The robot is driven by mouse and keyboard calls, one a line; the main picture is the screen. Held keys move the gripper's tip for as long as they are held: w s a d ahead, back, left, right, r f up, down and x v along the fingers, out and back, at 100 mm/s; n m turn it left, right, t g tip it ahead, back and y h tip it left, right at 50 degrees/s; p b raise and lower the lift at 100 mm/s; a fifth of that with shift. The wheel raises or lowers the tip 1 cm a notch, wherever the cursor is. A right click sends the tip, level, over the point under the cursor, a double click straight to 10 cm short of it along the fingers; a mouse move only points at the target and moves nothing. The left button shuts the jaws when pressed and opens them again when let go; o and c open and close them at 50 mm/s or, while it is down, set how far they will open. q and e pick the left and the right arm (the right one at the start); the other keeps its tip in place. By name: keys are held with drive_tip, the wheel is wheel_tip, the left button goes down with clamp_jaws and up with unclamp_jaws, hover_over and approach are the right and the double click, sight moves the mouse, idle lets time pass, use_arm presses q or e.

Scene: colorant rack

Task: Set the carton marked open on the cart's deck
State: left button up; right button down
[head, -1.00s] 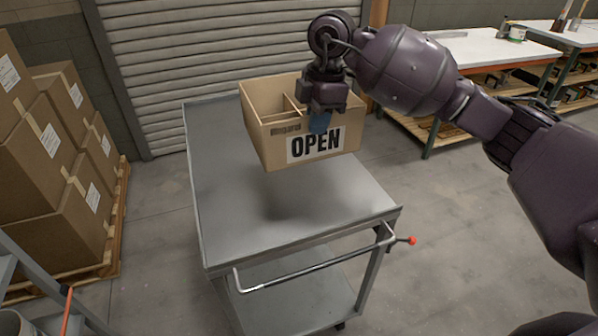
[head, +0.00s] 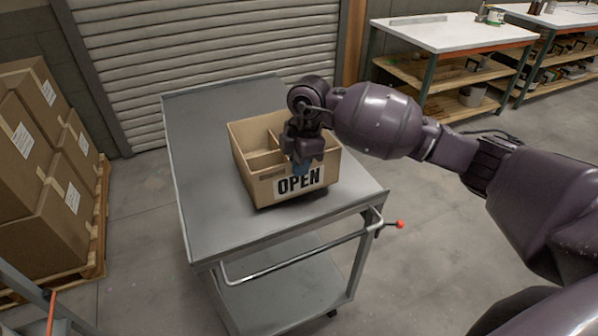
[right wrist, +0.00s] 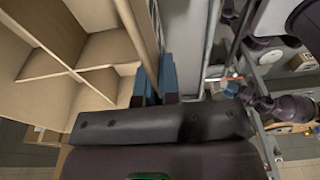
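The tan cardboard carton (head: 245,160) has an open top with inner dividers and a white label reading OPEN on its front. It is upright over the grey cart's deck (head: 215,220), at or very close to the surface; I cannot tell whether its base touches. My right gripper (head: 301,168) reaches over its front wall and is shut on that wall. In the right wrist view the blue fingers (right wrist: 155,82) straddle the carton wall, with the empty compartments (right wrist: 75,55) at the left.
The cart has a push handle (head: 300,257) at its near side and a lower shelf (head: 290,295). Stacked boxes (head: 40,180) stand on a pallet at the left. A roller shutter (head: 200,50) is behind, and white-topped workbenches (head: 450,32) stand at the back right.

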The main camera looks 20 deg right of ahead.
wheel_tip(320, 180, down, 2)
drive_tip(key=shift+f, duration=0.1)
drive_tip(key=c, duration=1.3)
unclamp_jaws()
drive_tip(key=shift+c, duration=0.2)
drive_tip(key=r, duration=0.4)
drive_tip(key=d+r, duration=0.1)
drive_tip(key=r, duration=0.3)
drive_tip(key=r+p, duration=0.1)
drive_tip(key=r, duration=0.3)
drive_tip(key=shift+d+r, duration=0.1)
drive_tip(key=shift+d, duration=0.15)
